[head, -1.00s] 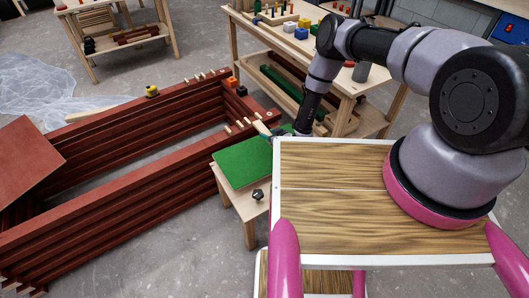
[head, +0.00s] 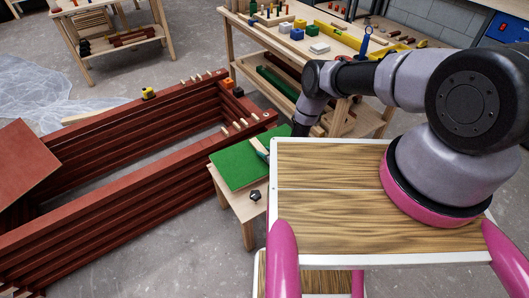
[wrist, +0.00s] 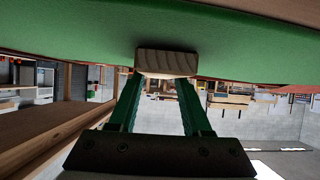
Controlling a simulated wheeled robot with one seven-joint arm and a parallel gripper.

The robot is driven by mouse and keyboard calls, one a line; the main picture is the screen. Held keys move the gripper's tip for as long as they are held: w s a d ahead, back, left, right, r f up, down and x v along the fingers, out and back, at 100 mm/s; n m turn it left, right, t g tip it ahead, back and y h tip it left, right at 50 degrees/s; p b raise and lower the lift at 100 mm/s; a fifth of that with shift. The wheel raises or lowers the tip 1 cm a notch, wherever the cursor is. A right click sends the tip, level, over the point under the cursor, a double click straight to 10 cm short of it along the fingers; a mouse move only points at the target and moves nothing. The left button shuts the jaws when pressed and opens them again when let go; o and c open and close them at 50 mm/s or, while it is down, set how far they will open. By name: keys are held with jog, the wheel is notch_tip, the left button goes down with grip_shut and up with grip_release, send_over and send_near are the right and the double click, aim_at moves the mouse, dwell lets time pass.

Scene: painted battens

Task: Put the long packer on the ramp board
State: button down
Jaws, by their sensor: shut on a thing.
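The green board (head: 236,166), which I take to be the ramp board, lies on a small wooden stand left of my wooden deck. My gripper (head: 266,156) is low over its right part, partly hidden by the deck edge. In the wrist view, the green fingers of my gripper (wrist: 166,80) are shut on a pale wooden block, the long packer (wrist: 166,62). The packer meets the green surface in that view; whether it touches or is just above, I cannot tell. The packer also shows as a pale strip in the head view (head: 259,145).
A black knob (head: 255,195) sits at the stand's front. A workbench (head: 330,45) with blocks and tools stands behind.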

jog(key=shift+c, duration=1.7)
grip_release()
jog(key=shift+f, duration=0.1)
